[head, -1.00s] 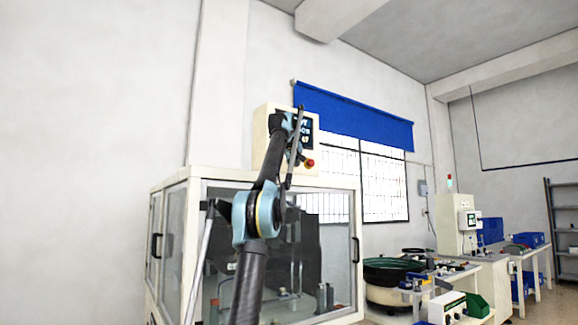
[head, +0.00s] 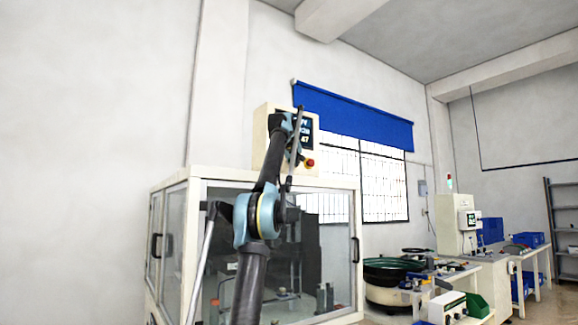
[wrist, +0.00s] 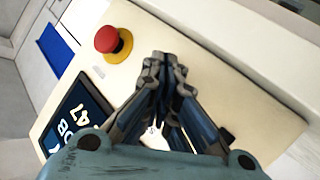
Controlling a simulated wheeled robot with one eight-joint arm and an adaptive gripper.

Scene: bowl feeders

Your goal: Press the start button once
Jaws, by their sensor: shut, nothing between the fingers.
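A cream control panel (head: 262,140) sits above the glazed machine cabinet in the head view and fills much of the wrist view (wrist: 190,30). On it are a dark display (wrist: 78,118) with light digits and a red mushroom button (wrist: 107,39) with a yellow collar. My gripper (wrist: 164,60) is shut and empty, over the panel face to the right of the red button in the wrist view. A pale spot shows between its finger links. I cannot make out a start button; my gripper covers part of the panel. Contact with the panel cannot be told.
The glazed cabinet (head: 172,235) stands below the panel, behind my arm. To the right are a dark green bowl feeder (head: 388,268), a bench with a small white control box (head: 447,306) and a green bin (head: 478,303). A blue blind (head: 352,117) hangs over the window.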

